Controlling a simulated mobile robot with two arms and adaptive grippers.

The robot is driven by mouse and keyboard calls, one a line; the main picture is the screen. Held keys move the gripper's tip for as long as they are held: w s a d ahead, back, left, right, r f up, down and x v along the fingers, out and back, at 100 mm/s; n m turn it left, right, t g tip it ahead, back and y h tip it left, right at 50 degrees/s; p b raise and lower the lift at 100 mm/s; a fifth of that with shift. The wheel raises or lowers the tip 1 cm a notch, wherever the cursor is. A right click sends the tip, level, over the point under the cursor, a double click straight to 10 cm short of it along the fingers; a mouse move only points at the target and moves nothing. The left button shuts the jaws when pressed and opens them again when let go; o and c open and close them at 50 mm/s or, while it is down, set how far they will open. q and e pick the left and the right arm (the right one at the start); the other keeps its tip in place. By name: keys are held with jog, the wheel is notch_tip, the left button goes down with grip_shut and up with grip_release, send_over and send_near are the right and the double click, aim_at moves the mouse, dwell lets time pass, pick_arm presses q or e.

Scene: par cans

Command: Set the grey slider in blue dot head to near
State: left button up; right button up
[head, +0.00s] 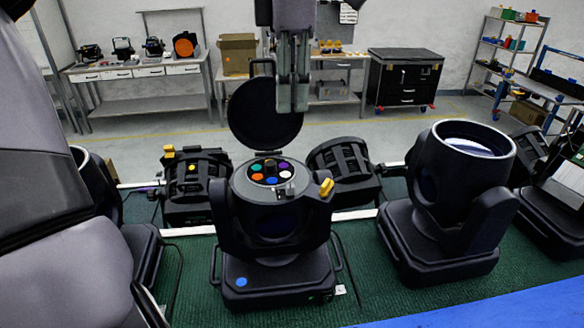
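The blue dot head (275,235) is a black moving-head lamp standing upright at the middle front. A blue dot (241,282) marks its base. Its round top shows several coloured discs (270,172), and a yellow piece (326,187) sits at its right side. A round black lid (265,115) stands up behind the top. My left gripper (292,108) points down above and beyond the head's top, overlapping the lid in the picture. Its fingers look edge-on, so their opening is unclear. My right gripper is not in view.
A larger open-topped lamp (455,195) stands to the right. Other lamps stand behind, including one with a yellow dot (193,180). Green matting (375,290) covers the surface, with a blue strip (480,312) at front right. Workbenches and a black cabinet (404,80) stand farther back.

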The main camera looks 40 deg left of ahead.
pick_arm(q)
send_over(290, 185)
notch_tip(290, 185, down, 5)
notch_tip(290, 185, down, 10)
jog(key=p, duration=0.3)
jog(key=shift+d+f+p, duration=0.1)
jog(key=shift+f+p, duration=0.15)
jog(key=shift+p, duration=0.05)
jog(key=shift+f, duration=0.5)
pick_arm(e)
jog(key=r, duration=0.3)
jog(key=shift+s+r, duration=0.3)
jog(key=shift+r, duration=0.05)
pick_arm(q)
jog(key=shift+c, duration=1.4)
grip_shut()
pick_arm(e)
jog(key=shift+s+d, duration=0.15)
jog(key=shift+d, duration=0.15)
